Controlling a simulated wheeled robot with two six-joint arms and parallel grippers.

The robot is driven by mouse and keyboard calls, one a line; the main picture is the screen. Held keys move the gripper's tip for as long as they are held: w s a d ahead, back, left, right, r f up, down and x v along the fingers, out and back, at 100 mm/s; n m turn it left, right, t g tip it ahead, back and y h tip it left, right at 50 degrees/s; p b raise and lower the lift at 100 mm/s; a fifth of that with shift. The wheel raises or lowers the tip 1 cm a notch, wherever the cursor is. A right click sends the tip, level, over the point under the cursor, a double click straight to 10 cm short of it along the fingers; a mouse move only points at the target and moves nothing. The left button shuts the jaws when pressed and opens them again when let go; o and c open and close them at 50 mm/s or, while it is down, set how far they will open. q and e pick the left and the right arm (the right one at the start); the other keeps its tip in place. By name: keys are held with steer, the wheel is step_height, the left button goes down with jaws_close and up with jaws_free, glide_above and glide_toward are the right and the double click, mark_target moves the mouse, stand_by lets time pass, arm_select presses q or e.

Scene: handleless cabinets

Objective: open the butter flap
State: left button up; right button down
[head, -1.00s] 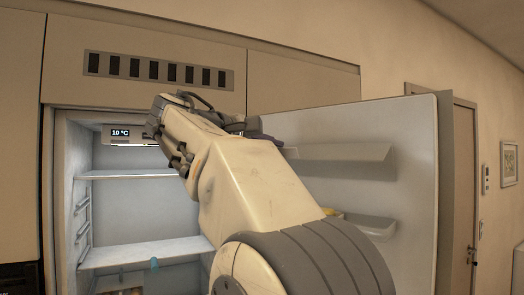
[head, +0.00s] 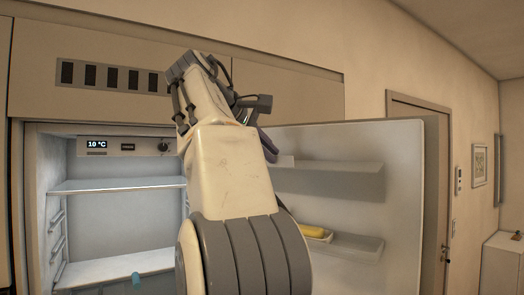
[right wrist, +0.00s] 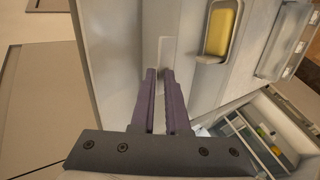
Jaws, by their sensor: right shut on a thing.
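My right gripper (head: 267,148) is up at the inner side of the open fridge door, partly hidden behind my own arm. In the right wrist view its purple fingers (right wrist: 161,73) are close together on a narrow pale piece, which looks like the edge of the butter flap (right wrist: 164,50). A small pale part of the flap (head: 284,162) shows beside the fingers in the head view. Yellow butter (head: 312,231) lies in a small tray on the door below the gripper; it also shows in the right wrist view (right wrist: 222,32). My left gripper is not in view.
The fridge door (head: 400,150) stands wide open to the right, with an upper shelf (head: 330,180) and a lower bin (head: 358,246). The lit fridge interior (head: 115,215) with shelves is at left. A room door (head: 422,115) is further right.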

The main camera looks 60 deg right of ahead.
steer(key=shift+w+f, duration=0.15)
steer(key=shift+w, duration=0.1)
steer(key=c, duration=1)
jaws_free()
steer(key=shift+w+d, duration=0.1)
steer(key=v, duration=0.7)
steer(key=shift+a+r, duration=0.2)
steer(key=shift+w, duration=0.1)
